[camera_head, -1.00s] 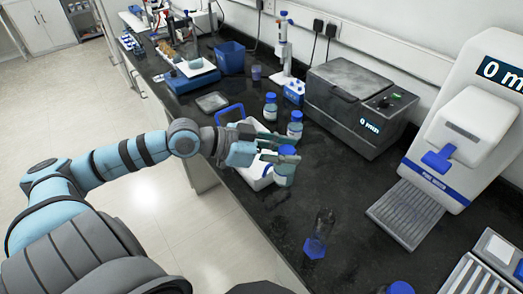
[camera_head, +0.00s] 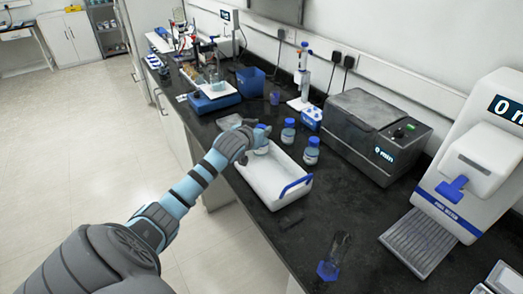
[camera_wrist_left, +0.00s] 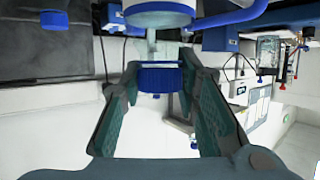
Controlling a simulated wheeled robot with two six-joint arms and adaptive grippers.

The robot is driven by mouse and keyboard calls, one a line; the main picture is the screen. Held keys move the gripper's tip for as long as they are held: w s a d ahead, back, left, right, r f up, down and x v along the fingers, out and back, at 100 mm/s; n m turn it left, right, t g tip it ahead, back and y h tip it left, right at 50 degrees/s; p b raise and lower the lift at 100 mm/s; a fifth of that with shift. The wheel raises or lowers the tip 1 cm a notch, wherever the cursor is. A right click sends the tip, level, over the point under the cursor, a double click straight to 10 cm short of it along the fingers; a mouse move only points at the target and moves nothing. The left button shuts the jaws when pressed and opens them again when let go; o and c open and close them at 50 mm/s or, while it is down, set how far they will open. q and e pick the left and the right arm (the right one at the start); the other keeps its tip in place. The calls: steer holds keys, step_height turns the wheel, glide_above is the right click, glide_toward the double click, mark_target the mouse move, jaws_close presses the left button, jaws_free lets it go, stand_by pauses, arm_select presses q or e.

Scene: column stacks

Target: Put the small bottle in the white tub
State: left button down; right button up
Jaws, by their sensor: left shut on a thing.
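The white tub (camera_head: 275,175) stands on the black bench near its front edge, with a blue handle (camera_head: 298,186) at its right end. My left gripper (camera_head: 252,141) is over the tub's far end and is shut on a small bottle (camera_head: 264,139) with a blue cap. In the left wrist view the bottle's cap (camera_wrist_left: 160,79) shows between my fingers. The head view does not show whether the bottle touches the tub's floor. My arm hides part of the tub's far left side. My right gripper is not in view.
Two similar blue-capped bottles (camera_head: 288,131) (camera_head: 312,151) stand just behind the tub. A grey boxy machine (camera_head: 370,130) is behind them. A clear cylinder with a blue base (camera_head: 330,262) stands at the front right.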

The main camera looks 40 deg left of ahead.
arm_select(q)
steer(key=f, duration=0.6)
steer(key=shift+w+f+b, duration=0.3)
steer(key=shift+f+b, duration=0.1)
steer(key=shift+s+f, duration=0.1)
steer(key=shift+f, duration=0.15)
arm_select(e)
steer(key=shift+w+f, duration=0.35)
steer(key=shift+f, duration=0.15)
arm_select(q)
steer(key=c, duration=1.2)
jaws_free()
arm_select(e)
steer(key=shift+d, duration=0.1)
